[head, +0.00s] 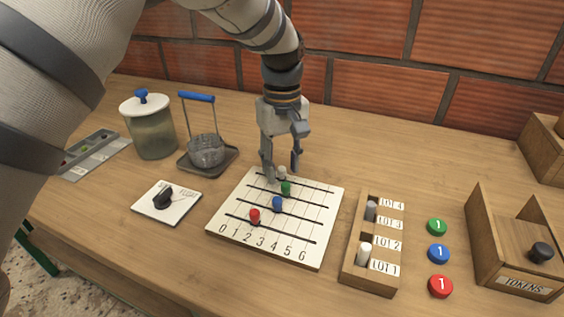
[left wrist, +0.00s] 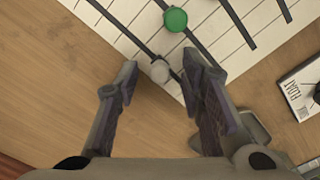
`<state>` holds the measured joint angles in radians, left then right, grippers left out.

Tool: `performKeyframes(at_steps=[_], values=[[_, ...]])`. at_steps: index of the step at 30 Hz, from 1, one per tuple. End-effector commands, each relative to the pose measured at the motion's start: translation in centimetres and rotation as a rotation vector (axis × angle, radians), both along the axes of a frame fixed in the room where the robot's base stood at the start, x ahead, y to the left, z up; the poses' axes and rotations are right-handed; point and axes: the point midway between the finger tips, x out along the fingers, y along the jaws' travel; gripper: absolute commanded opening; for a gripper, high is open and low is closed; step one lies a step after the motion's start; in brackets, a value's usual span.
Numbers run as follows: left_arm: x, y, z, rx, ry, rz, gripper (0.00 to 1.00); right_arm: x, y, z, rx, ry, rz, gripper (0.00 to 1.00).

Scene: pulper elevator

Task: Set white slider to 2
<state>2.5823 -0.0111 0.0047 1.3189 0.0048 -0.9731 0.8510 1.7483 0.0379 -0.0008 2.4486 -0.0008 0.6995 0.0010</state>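The white slider (head: 281,172) is a small white knob on the farthest track of the white slider board (head: 325,217), whose columns are numbered 0 to 6. I cannot read its exact column; it sits left of the board's middle. My left gripper (head: 280,172) points down over the board's far edge, open, with a finger on each side of the knob. In the left wrist view the white slider (left wrist: 160,71) shows between and just ahead of the open fingertips, with a gap to each. My right gripper is not in view.
Green (head: 286,188), blue (head: 277,204) and red (head: 254,216) sliders sit on the nearer tracks. A dial plate (head: 182,204) and wire basket (head: 206,152) stand left. A wooden lot box (head: 352,255), coloured tokens (head: 437,254) and a tokens box (head: 486,262) stand right.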

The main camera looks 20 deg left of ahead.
Motion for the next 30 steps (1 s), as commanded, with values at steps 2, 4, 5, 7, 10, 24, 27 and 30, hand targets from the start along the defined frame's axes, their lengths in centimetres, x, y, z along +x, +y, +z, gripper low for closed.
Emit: performKeyframes(at_steps=[2, 4, 5, 7, 10, 24, 27, 30], values=[[0.0, 0.0, 0.2, 0.0, -0.001, 0.0, 0.36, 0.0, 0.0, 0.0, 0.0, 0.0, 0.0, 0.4], [0.1, 0.0, 1.0, 0.0, -0.004, 0.0, 0.36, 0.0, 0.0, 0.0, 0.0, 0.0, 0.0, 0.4], [0.1, 0.0, 1.6, 0.0, -0.005, 0.0, 0.36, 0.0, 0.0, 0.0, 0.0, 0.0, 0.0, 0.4], [0.1, 0.0, 3.5, 0.0, -0.007, 0.0, 0.36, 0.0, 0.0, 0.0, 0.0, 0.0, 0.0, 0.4], [0.2, 0.0, 6.3, 0.0, -0.008, 0.0, 0.36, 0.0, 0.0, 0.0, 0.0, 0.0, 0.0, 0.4], [0.0, 0.0, 12.1, 0.0, 0.0, 0.0, 0.36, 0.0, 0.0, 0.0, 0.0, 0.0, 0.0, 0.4], [0.0, 0.0, 12.0, 0.0, 0.0, 0.0, 0.36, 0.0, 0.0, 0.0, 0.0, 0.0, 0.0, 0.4], [0.0, 0.0, 12.0, 0.0, 0.0, 0.0, 0.36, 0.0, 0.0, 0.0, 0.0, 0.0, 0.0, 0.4]])
